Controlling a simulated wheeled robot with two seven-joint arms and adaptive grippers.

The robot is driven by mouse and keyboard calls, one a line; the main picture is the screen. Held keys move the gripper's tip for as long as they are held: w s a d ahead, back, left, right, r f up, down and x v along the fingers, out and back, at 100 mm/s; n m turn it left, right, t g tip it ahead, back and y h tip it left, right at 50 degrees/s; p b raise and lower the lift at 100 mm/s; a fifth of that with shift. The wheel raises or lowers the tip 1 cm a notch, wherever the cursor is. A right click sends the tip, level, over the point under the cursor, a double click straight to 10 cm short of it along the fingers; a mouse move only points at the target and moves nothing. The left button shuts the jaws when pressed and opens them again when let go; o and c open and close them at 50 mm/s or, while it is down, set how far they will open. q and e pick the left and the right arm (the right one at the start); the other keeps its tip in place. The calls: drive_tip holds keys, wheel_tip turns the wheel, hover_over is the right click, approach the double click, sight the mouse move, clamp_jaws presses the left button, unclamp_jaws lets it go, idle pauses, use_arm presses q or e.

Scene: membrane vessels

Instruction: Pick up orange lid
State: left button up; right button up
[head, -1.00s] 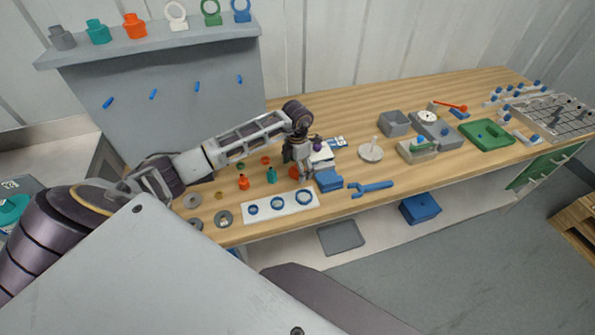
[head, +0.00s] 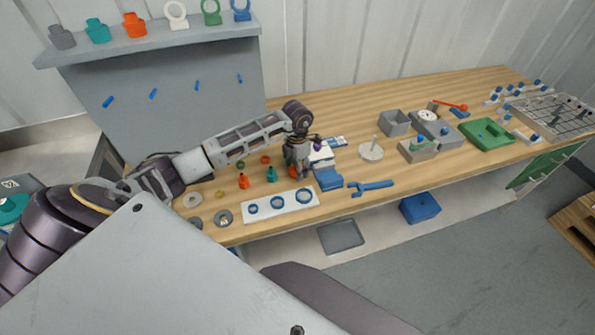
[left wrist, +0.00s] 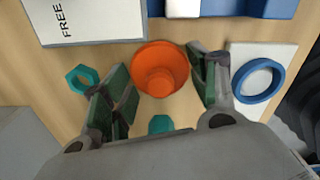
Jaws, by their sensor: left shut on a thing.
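The orange lid (left wrist: 160,68) is round, with a raised round centre, and sits between my left gripper's fingers (left wrist: 163,84) in the left wrist view. The gripper is shut on it, low over the wooden table. In the head view my left gripper (head: 298,168) points down at the table, and only a bit of the orange lid (head: 293,172) shows beside the fingers. I cannot tell whether the lid still touches the table. My right gripper is in neither view.
A white plate with blue rings (head: 262,210) lies in front of the gripper. An orange vessel (head: 243,182) and a teal vessel (head: 271,175) stand to its left. A shelf (head: 160,40) stands behind.

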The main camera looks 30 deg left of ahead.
use_arm(q)
drive_tip(key=shift+r, duration=0.15)
wheel_tip(320, 180, up, 10)
drive_tip(key=shift+f+b, duration=0.15)
drive_tip(key=shift+b, duration=0.6)
drive_tip(key=shift+w, duration=0.1)
idle(0.6)
